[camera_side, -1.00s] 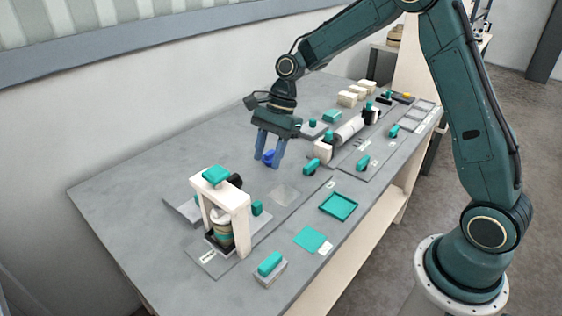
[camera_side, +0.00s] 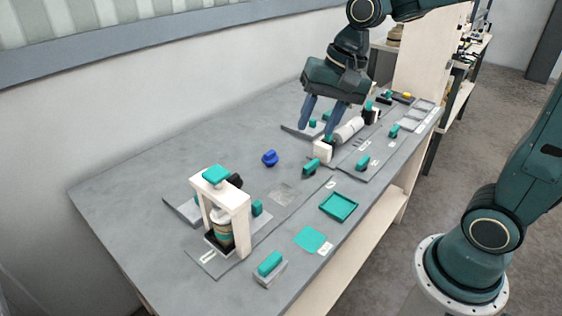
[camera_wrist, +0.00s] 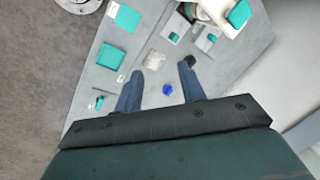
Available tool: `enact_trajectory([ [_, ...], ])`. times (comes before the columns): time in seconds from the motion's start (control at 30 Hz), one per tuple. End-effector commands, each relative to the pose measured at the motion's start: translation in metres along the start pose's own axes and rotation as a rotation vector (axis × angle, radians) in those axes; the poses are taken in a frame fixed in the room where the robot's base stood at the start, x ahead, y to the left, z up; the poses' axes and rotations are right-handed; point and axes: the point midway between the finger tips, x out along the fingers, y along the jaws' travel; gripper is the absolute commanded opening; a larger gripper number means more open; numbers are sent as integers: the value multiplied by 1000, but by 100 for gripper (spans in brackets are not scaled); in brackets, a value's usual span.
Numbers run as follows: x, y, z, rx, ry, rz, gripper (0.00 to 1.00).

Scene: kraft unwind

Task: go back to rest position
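My gripper (camera_side: 319,116) is raised above the far half of the grey table (camera_side: 130,190) in the side view. Its two blue fingers are spread apart with nothing between them, and they also show in the wrist view (camera_wrist: 160,82). A small blue knobbed piece (camera_side: 270,158) sits alone on the table, apart from my gripper. It also shows in the wrist view (camera_wrist: 167,89), beyond the fingers. Part of the roll fixture is hidden behind the fingers in the side view.
A white frame with a teal top (camera_side: 216,176) stands at the near left, over a stacked roll. A teal tray (camera_side: 338,207) and a teal square (camera_side: 310,240) lie near the front edge. A white roll (camera_side: 348,130) lies beyond. The table's left side is clear.

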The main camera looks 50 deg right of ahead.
Motion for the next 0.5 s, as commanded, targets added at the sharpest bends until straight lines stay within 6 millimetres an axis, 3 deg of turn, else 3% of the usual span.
enact_trajectory([
  [0.2,-26,23,26,-200,80,-3,40],
  [0.5,-49,61,59,-469,182,16,40],
])
